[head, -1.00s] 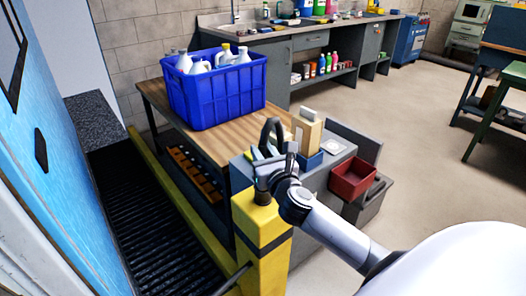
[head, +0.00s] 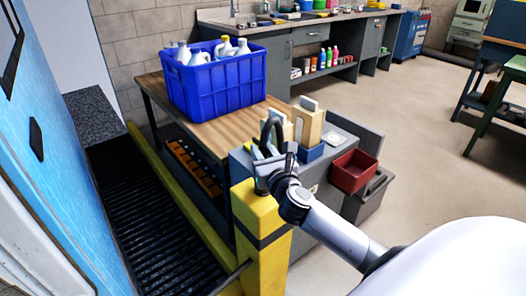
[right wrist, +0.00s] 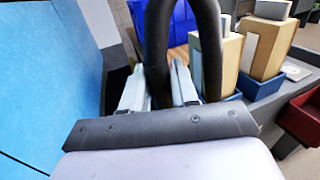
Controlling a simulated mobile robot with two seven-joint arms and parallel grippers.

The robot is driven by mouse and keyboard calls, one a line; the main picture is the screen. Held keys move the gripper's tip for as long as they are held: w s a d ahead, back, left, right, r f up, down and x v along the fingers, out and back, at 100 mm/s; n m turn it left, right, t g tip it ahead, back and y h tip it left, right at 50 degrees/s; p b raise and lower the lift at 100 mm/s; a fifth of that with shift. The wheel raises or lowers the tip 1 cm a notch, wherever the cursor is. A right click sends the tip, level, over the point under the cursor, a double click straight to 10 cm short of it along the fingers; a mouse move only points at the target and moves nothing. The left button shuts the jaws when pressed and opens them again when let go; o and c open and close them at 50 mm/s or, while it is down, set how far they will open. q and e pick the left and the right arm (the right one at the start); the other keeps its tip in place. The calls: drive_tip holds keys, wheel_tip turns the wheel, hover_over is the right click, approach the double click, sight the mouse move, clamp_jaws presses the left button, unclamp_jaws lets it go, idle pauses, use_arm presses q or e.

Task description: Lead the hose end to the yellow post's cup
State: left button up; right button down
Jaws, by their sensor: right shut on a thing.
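The yellow post (head: 262,240) with a dark band stands at the lower middle of the head view. My right gripper (head: 268,160) is at the post's top, shut on the black hose (head: 271,128). The hose rises from the fingers and bends over in a loop. In the right wrist view the hose (right wrist: 157,45) runs between the two pale fingers of the gripper (right wrist: 158,88). The cup is not clearly visible; my gripper covers part of the post's top. I cannot tell whether the hose end touches it. My left gripper is out of view.
A blue crate (head: 216,85) of bottles stands on a wooden-topped bench (head: 150,88) behind. Tan boxes (head: 308,127) and a red bin (head: 353,171) are close behind and right of the gripper. A blue panel (head: 45,170) and dark grating (head: 150,235) lie left.

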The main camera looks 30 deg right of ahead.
drive_tip(key=c, duration=0.8)
unclamp_jaws()
drive_tip(key=shift+s, duration=0.1)
drive_tip(key=v, duration=0.5)
drive_tip(key=shift+s, duration=0.2)
use_arm(q)
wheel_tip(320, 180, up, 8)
drive_tip(key=p, duration=0.8)
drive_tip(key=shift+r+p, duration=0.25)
drive_tip(key=shift+p, duration=0.05)
use_arm(e)
drive_tip(key=s+a+f+m+g+y, duration=0.2)
drive_tip(key=s+a+f+m, duration=0.2)
drive_tip(key=s+m, duration=0.3)
drive_tip(key=s+a+f+m+g+y, duration=0.2)
drive_tip(key=s+a+f+m, duration=0.2)
drive_tip(key=m, duration=0.9)
drive_tip(key=s+a+f+m+g+y, duration=0.2)
drive_tip(key=s+a+f+m, duration=0.3)
drive_tip(key=s+m, duration=0.4)
drive_tip(key=shift+s+f+m+g+y, duration=0.2)
drive_tip(key=shift+f+m, duration=0.15)
drive_tip(key=shift+m, duration=0.15)
drive_tip(key=shift+s+f+m+g+y, duration=0.1)
drive_tip(key=shift+s+f+m+g, duration=0.1)
drive_tip(key=shift+f+m, duration=0.25)
